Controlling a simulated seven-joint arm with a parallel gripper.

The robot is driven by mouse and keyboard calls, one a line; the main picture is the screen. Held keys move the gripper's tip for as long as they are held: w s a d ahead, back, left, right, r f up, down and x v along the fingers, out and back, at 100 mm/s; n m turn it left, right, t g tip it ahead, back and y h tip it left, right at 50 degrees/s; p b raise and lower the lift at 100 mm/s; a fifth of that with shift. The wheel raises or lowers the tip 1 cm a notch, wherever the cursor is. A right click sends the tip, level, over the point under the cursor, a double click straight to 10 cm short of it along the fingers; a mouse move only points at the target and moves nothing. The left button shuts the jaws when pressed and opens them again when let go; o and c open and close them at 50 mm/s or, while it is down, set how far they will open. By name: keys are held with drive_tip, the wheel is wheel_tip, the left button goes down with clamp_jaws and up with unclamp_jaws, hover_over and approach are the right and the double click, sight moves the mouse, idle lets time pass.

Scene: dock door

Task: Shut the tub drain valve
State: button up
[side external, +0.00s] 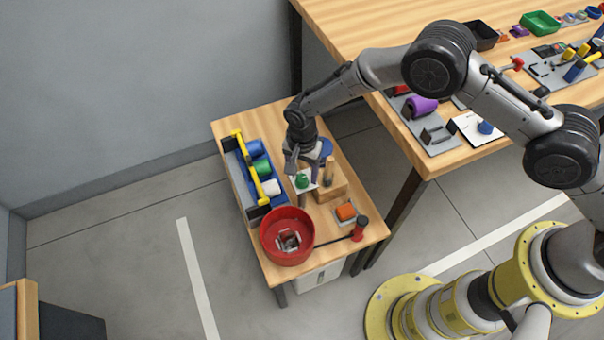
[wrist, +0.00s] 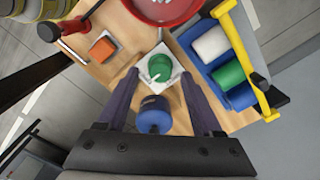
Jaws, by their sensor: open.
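A red tub (side external: 287,256) sits at the front of the small wooden table, with small grey and white pieces inside. A rod with a red and black handle (side external: 357,232) extends right from beside the tub; the handle also shows in the wrist view (wrist: 70,25). I cannot tell whether this valve is open or shut. My gripper (side external: 303,172) is open, pointing down behind the tub. In the wrist view its fingertips (wrist: 160,74) stand on either side of a green knob (wrist: 160,68) on a white plate (wrist: 158,52). I cannot tell whether they touch it.
A blue bin (side external: 250,187) with blue, green and white rolls and a yellow bar stands left of my gripper. A blue cylinder (wrist: 153,115), a wooden block (side external: 330,192) and an orange block (side external: 345,211) are close by. A larger workbench (side external: 350,30) stands right.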

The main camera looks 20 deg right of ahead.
drive_tip(key=shift+f, duration=0.95)
clamp_jaws()
